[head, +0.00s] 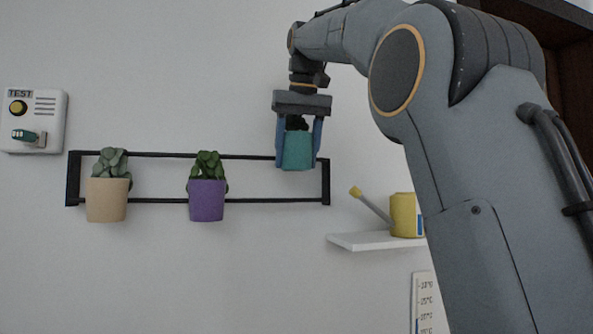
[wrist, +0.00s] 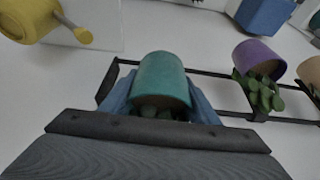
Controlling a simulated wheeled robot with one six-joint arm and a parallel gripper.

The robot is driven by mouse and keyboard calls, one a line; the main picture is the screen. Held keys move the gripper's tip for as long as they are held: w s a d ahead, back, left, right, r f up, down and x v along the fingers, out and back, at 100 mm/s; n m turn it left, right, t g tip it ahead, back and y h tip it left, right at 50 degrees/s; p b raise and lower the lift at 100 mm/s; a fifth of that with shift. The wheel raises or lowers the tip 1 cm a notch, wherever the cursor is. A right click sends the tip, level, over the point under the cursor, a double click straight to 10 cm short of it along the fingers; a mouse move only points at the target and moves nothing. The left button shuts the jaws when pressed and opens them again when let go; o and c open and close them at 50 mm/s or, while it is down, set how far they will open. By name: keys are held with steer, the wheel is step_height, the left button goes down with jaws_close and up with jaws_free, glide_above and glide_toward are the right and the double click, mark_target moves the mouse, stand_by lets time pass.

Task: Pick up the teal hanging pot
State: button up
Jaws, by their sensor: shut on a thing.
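The teal hanging pot (head: 297,151) is between the fingers of my gripper (head: 298,150) in the head view, in front of the right part of the black wall rack (head: 263,200). My gripper points down and is shut on the pot's sides. The pot looks upright, with a dark plant top just under the gripper's palm. In the wrist view the teal pot (wrist: 162,82) sits between the blue fingers (wrist: 160,105), with leaves partly hidden by the gripper's bar. Whether the pot still touches the rack is unclear.
A purple pot (head: 207,200) and a beige pot (head: 107,200) with plants hang on the rack to the left. A yellow watering can (head: 403,215) stands on a white shelf (head: 375,242) at lower right. A test box (head: 34,120) is on the wall at far left.

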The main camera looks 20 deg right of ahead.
mark_target(296, 126)
steer(key=shift+w+r+p, duration=0.1)
steer(key=shift+r+p, duration=0.6)
steer(key=shift+r, duration=2.75)
